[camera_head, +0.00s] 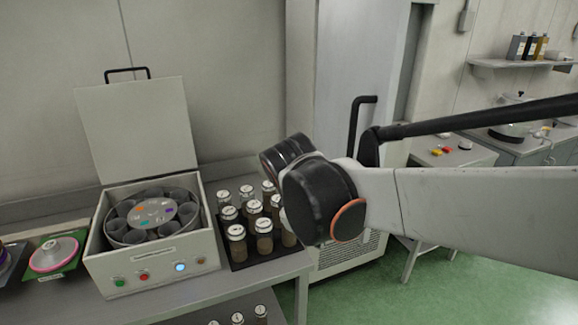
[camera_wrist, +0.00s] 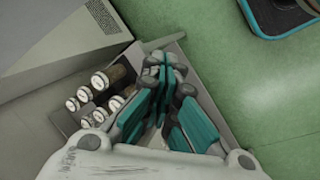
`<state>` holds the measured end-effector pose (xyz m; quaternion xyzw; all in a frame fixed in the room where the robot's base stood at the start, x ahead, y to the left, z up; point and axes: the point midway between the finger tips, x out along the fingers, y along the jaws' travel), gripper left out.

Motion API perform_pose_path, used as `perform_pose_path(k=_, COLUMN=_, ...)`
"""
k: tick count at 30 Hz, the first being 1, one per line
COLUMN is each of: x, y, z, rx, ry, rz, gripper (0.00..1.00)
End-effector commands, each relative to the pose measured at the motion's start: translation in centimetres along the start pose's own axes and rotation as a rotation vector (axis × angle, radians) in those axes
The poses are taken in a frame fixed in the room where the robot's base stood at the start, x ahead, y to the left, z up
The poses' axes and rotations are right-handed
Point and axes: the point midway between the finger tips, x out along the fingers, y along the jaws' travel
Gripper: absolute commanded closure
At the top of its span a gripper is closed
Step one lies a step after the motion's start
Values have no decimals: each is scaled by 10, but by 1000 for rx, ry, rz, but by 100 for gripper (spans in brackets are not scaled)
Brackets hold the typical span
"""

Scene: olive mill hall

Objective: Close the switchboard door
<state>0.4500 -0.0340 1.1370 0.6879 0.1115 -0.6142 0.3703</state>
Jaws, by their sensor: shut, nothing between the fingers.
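No thing that I can surely name as the switchboard or its door shows. A tall pale grey cabinet (camera_head: 356,55) stands behind my arm in the head view, with a narrow darker strip at its right side. I cannot tell whether it is the switchboard, and my arm hides its middle. In the wrist view, my gripper (camera_wrist: 162,68) has teal and grey fingers, is shut and empty, and points down over the bench edge beside the jars. The head view does not show its fingers.
Several white-capped jars (camera_head: 254,207) stand on a dark tray; they also show in the wrist view (camera_wrist: 100,82). Left of them is a centrifuge-like box (camera_head: 160,268) with its lid (camera_head: 137,130) raised. A side table (camera_head: 470,157) stands right. Green floor (camera_head: 465,285) is open at lower right.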

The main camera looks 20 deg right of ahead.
Motion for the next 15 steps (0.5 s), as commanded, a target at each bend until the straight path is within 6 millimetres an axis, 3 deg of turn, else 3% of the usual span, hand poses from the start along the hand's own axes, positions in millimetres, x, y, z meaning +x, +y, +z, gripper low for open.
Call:
perform_pose_path(k=1, x=-10, y=17, z=-9, rx=-52, ry=-42, rz=4, gripper=100)
perform_pose_path(k=3, x=-14, y=29, z=-15, rx=-134, ry=-102, rz=5, gripper=100)
perform_pose_path(k=15, x=-29, y=80, z=-58, rx=-553, ry=-441, rz=-39, gripper=100)
